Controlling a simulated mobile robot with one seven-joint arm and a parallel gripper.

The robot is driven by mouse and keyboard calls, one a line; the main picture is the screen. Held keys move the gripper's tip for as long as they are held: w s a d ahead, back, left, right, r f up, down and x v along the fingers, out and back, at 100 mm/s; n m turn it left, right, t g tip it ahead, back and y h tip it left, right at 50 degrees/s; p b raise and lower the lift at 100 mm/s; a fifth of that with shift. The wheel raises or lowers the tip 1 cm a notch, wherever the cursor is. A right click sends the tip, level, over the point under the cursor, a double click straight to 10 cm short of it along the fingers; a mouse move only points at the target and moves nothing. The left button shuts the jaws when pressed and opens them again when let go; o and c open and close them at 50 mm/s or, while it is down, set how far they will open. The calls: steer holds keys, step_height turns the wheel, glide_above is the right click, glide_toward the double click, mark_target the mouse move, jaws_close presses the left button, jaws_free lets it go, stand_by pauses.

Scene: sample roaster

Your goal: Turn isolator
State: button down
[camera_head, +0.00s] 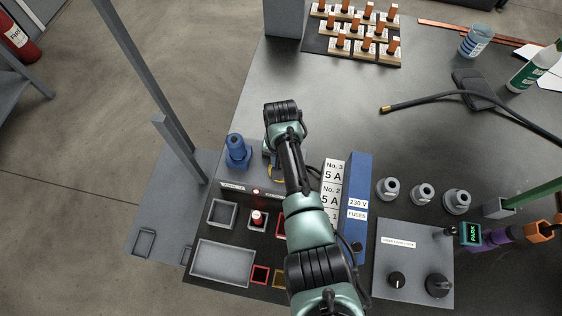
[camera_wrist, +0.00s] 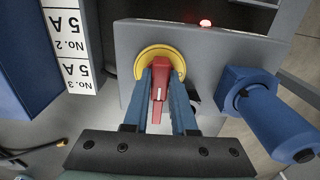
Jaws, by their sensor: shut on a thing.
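The isolator shows in the wrist view as a red handle (camera_wrist: 160,80) on a round yellow plate (camera_wrist: 158,54), set in a grey panel face (camera_wrist: 130,38). My gripper (camera_wrist: 161,78) has its two blue-grey fingers on either side of the red handle, shut on it. The handle points toward the gripper in the picture. In the head view my gripper (camera_head: 277,150) is at the grey panel box (camera_head: 235,180), and my wrist mostly hides the isolator; only a bit of yellow shows.
A blue plug (camera_wrist: 265,105) stands close beside the gripper; it also shows in the head view (camera_head: 237,152). A red lamp (camera_wrist: 205,23) glows on the panel. Trays (camera_head: 222,262) lie in front.

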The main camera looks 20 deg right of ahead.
steer(key=shift+w+r, duration=0.1)
steer(key=c, duration=0.7)
jaws_free()
step_height(320, 180, up, 13)
steer(key=shift+f+p, duration=0.1)
steer(key=shift+p, duration=0.55)
